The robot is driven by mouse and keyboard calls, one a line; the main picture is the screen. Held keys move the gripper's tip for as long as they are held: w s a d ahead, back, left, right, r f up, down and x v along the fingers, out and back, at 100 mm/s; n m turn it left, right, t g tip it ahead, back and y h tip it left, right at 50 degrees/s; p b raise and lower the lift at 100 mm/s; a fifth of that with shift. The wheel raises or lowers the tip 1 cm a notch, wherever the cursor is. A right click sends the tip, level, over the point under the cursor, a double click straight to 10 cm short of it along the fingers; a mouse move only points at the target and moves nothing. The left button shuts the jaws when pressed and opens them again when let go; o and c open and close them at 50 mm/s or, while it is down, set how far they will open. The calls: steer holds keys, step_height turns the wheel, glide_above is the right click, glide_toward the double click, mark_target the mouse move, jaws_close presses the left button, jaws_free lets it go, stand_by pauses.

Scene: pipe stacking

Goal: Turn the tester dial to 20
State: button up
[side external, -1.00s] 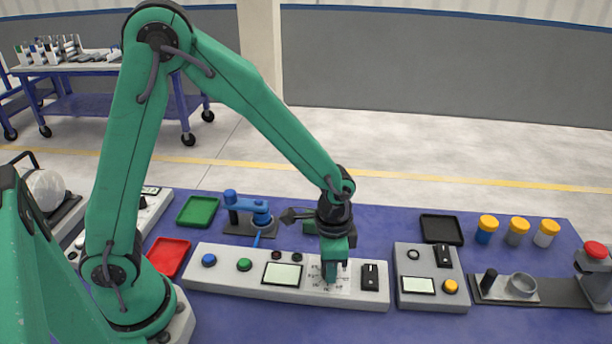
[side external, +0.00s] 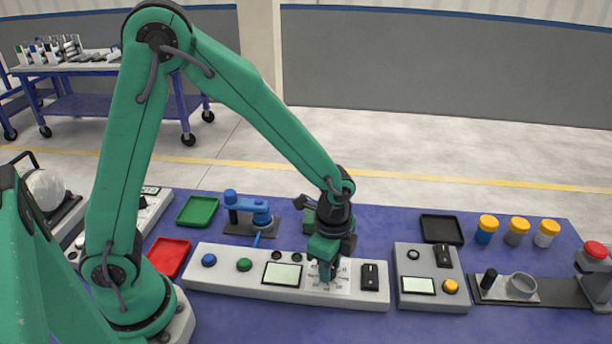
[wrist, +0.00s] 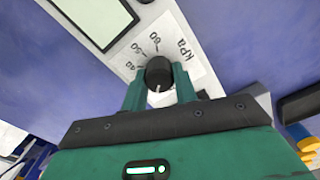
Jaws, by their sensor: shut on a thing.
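The tester (side external: 230,282) is a long pale box on the blue table, with a white printed dial scale (side external: 343,284) right of its screen (side external: 283,274). My gripper (side external: 325,274) points down over that scale and hides the knob in the side view. In the wrist view the round black dial knob (wrist: 159,71) sits between the two green fingers of my gripper (wrist: 159,82), which are shut on it. The scale (wrist: 190,40) shows 40, 50, 60 and "kPa". A small pale mark shows on the knob's gripper side. The 20 is not readable, and neither is the setting.
Blue (side external: 209,260) and green (side external: 244,265) buttons are left of the screen. A black switch (side external: 370,274) is close right of the scale. A second control box (side external: 432,265) stands further right. A blue fixture (side external: 261,212) stands behind the tester. Bare table lies in front.

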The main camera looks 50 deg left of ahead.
steer(key=o, duration=1)
steer(key=shift+c, duration=0.2)
steer(key=shift+r, duration=3.95)
steer(key=shift+a+r, duration=0.2)
steer(key=shift+r, duration=0.15)
steer(key=s+a+r+n+t, duration=0.5)
steer(key=s+a+r+n, duration=0.6)
steer(key=s+r+n, duration=0.1)
steer(key=shift+s+a+n+t, duration=0.15)
steer(key=shift+a+n+t, duration=0.2)
steer(key=shift+n, duration=0.55)
